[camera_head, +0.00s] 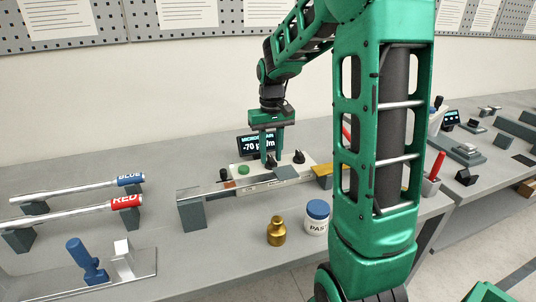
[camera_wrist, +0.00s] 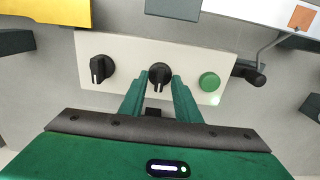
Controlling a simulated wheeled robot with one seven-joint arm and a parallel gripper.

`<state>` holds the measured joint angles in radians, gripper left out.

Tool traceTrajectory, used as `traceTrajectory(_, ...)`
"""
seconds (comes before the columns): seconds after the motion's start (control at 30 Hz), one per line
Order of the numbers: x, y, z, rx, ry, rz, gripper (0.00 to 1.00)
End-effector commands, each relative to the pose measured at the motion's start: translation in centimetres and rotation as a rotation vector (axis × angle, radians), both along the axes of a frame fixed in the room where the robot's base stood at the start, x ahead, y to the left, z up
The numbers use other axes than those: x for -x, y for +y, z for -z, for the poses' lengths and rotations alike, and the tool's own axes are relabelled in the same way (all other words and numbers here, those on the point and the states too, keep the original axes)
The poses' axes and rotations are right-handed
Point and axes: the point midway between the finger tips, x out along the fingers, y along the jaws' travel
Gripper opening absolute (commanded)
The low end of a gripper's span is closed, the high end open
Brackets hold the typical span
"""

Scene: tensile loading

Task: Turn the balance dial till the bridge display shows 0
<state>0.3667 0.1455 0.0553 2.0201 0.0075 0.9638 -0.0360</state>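The bridge display (camera_head: 258,145) reads "-70 µm/m" under a partly hidden heading; my gripper's finger covers part of it. In front is a pale control box (camera_head: 308,169) with two black knobs and a green button (camera_wrist: 209,82). My gripper (camera_wrist: 160,84) is over the middle knob (camera_wrist: 160,70), its two fingers on either side with a gap between them. I see no clear contact. The other knob (camera_wrist: 98,69) stands apart, left in the wrist view and right in the head view (camera_head: 299,157). I cannot read any label telling which knob is the balance dial.
A grey bracket (camera_head: 192,212) stands left of the box. A brass weight (camera_head: 276,231) and a blue-lidded jar (camera_head: 317,212) stand in front. Bars marked BLUE (camera_head: 75,189) and RED (camera_head: 70,213) lie on supports at the left. A yellow piece (camera_head: 322,170) is beside the box.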

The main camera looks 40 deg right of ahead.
Motion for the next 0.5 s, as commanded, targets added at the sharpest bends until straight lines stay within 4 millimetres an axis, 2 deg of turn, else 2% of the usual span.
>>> traceTrajectory(0.13, 0.0, 0.0, -0.01, 0.0, 0.0, 0.0, 0.3)
traceTrajectory(0.27, 0.0, 0.01, -0.02, 0.0, 0.0, 0.0, 0.0)
traceTrajectory(0.5, -0.01, 0.04, -0.03, 0.0, 0.0, 0.006, 0.0)
